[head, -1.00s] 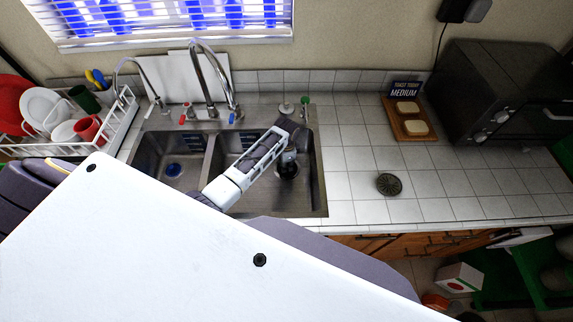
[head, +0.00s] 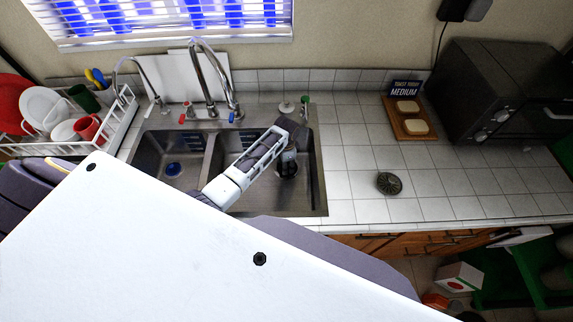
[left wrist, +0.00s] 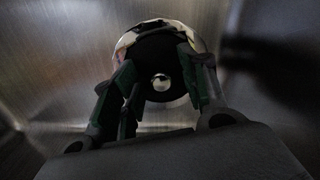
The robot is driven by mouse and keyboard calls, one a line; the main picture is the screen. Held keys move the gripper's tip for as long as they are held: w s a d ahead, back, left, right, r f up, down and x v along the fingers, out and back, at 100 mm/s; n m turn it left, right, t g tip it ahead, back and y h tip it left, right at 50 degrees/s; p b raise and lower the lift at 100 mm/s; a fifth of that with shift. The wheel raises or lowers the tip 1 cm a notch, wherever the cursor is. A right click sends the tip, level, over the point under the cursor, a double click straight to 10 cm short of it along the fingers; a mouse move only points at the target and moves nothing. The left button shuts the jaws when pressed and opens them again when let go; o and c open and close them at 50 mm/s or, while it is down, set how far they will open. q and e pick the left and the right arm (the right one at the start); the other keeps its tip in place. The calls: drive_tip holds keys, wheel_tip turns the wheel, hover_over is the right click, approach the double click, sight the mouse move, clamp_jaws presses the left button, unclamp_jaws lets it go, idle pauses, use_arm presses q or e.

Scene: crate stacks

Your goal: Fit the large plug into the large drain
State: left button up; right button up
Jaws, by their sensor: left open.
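My left arm reaches into the right basin of the sink, with its gripper (head: 288,162) pointing down at the basin floor. In the left wrist view, the left gripper (left wrist: 158,78) is open, its green-padded fingers on either side of a dark round area with a bright metal rim, the large drain (left wrist: 146,34). A small shiny round knob (left wrist: 161,82) shows at its centre, between the fingers. I cannot tell whether the knob belongs to the large plug or how any plug sits there. The drain also shows dark in the head view (head: 287,171), partly hidden by the gripper. My right gripper is out of view.
The left basin holds a blue round piece (head: 173,169). A divider separates the basins, and a tall faucet (head: 212,80) stands behind. A dark slotted disc (head: 389,184) lies on the tiled counter. A dish rack (head: 115,125) stands left, a toaster oven (head: 500,100) right.

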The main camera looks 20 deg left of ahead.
use_arm(q)
wheel_tip(320, 180, up, 12)
idle(0.7)
idle(1.0)
